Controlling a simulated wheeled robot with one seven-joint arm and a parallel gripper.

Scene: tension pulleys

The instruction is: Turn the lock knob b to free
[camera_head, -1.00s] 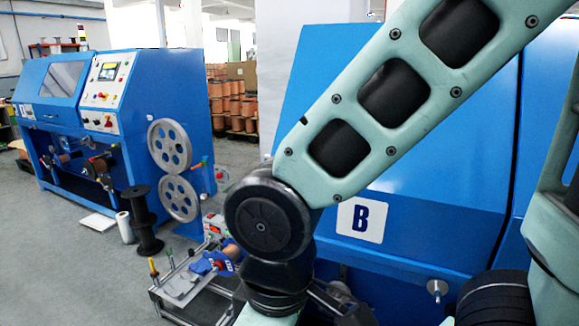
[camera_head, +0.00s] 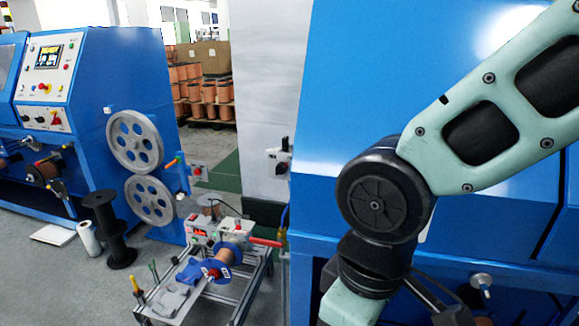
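The blue machine at right (camera_head: 340,110) is the one whose B label showed earlier; the label is now almost wholly behind my arm. A silver round knob or roller end (camera_head: 482,281) sticks out low on this machine, right of my arm's lower joint. I cannot tell whether it is lock knob b. My arm crosses the right side of the view and bends down at a dark round joint. My gripper is not in view, being below or behind the arm links.
A small metal-framed cart (camera_head: 258,290) with a copper spool and tools stands at the lower middle. Another blue machine (camera_head: 110,90) with two grey pulleys (camera_head: 135,141) is at left. A black spool stand (camera_head: 108,230) is on the floor. Grey floor (camera_head: 60,285) is clear at lower left.

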